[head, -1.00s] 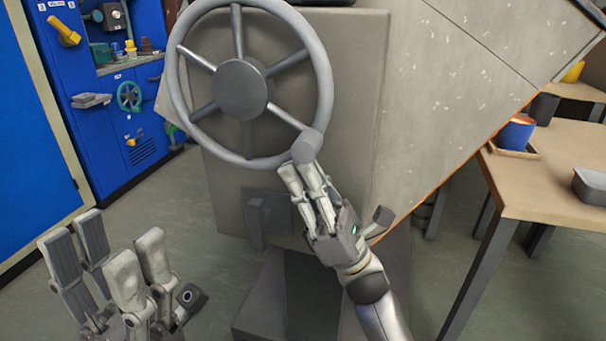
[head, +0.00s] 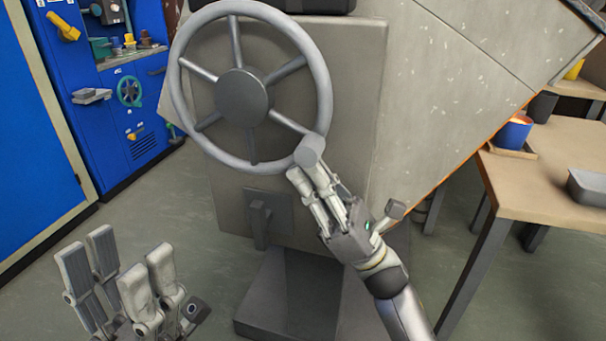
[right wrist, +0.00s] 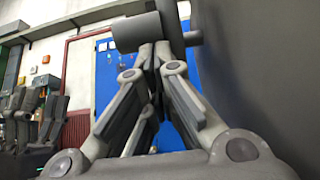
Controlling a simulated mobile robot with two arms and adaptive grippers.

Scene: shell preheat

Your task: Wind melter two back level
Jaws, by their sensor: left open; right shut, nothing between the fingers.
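A large grey handwheel (head: 322,92) with several spokes and a round hub is mounted on the melter (head: 440,95), whose grey body is tilted, its lower edge sloping up to the right. A short cylindrical handle (head: 310,150) sticks out at the wheel's lower right rim. My right gripper (head: 308,178) is shut with its fingertips at this handle. In the right wrist view the fingers (right wrist: 153,50) come together just below the handle (right wrist: 137,32), with nothing seen between them. My left gripper (head: 118,265) is open and empty at the lower left, away from the wheel.
A wooden table (head: 560,190) at the right holds a blue cup (head: 513,133) on a small tray and a grey metal pan (head: 588,186). A blue cabinet (head: 115,120) with a small green wheel stands at the back left. Floor is clear between it and the melter.

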